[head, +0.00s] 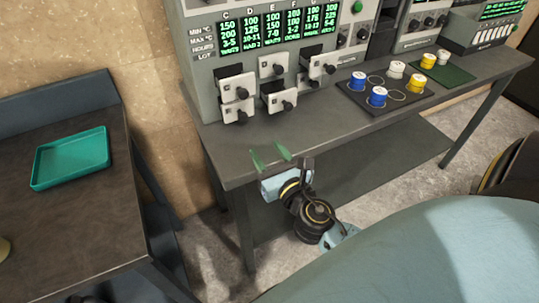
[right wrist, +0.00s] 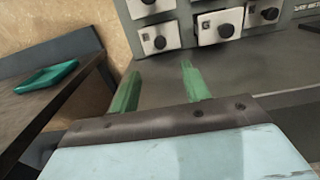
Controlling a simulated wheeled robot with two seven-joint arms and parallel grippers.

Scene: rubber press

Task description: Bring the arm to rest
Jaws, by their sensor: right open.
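My right gripper (head: 270,158) is in front of the near edge of the grey bench, below the left end of the machine's drawers. Its two green fingers stand apart with nothing between them. The right wrist view also shows the open right gripper (right wrist: 160,88), its fingers pointing toward the bench and the drawers. My right arm hangs in front of the bench, with its black wrist joint below the gripper. My left gripper does not show in either view.
The grey bench (head: 300,130) carries a machine with several drawers (head: 236,92) and green displays. A dark mat (head: 355,98) holds blue, white and yellow spools; more stand by a green mat (head: 458,74). A teal tray (head: 70,158) lies on the left table (head: 60,225).

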